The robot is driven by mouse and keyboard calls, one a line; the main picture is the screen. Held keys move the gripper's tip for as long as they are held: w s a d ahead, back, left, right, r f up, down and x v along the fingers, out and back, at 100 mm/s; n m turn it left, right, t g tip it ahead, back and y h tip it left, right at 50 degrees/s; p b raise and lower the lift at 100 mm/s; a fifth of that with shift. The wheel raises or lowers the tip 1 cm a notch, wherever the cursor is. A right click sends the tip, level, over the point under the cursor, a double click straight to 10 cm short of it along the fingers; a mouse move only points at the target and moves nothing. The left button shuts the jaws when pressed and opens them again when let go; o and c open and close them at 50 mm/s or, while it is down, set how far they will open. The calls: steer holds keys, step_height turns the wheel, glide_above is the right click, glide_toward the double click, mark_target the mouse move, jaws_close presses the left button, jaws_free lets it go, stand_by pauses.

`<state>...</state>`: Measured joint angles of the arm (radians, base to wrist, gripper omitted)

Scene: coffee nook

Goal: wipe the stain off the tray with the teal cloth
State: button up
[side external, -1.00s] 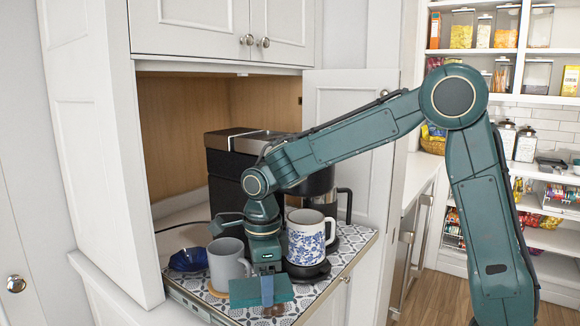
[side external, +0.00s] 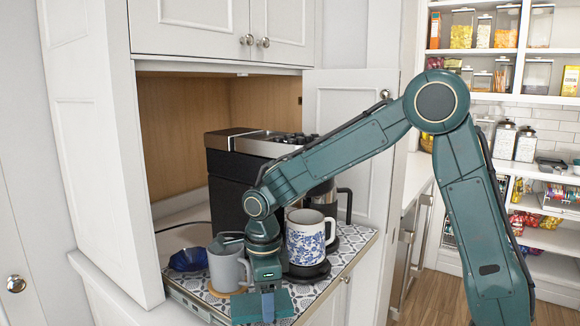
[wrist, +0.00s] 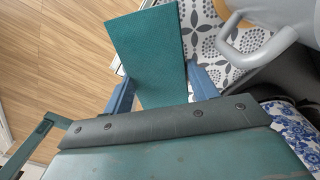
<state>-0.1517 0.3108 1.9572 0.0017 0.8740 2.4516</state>
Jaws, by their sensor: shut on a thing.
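My gripper (side external: 267,304) is shut on the teal cloth (side external: 246,309), a flat, stiff-looking pad at the front edge of the patterned tray (side external: 353,247). In the wrist view, the cloth (wrist: 150,50) sits between the two blue fingers of my gripper (wrist: 162,90), and part of it extends past the tray's edge over the floor. I cannot tell whether the cloth touches the tray (wrist: 205,50). No stain shows now; the cloth and my gripper cover that front part of the tray.
A grey mug (side external: 224,268) on a round coaster stands close behind the cloth, left of my gripper. A blue-and-white floral mug (side external: 306,243) stands on a dark base to the right. A blue bowl (side external: 187,260) is at left, and a coffee machine (side external: 226,180) is behind.

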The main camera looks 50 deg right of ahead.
mark_target(277, 295)
steer(key=shift+f, duration=1)
stand_by(0.8)
steer(key=shift+d+r, duration=0.1)
steer(key=shift+d, duration=1.85)
steer(key=shift+d+f, duration=0.2)
steer(key=shift+d, duration=1.8)
steer(key=shift+r, duration=0.15)
steer(key=shift+a, duration=2)
steer(key=shift+a, duration=0.1)
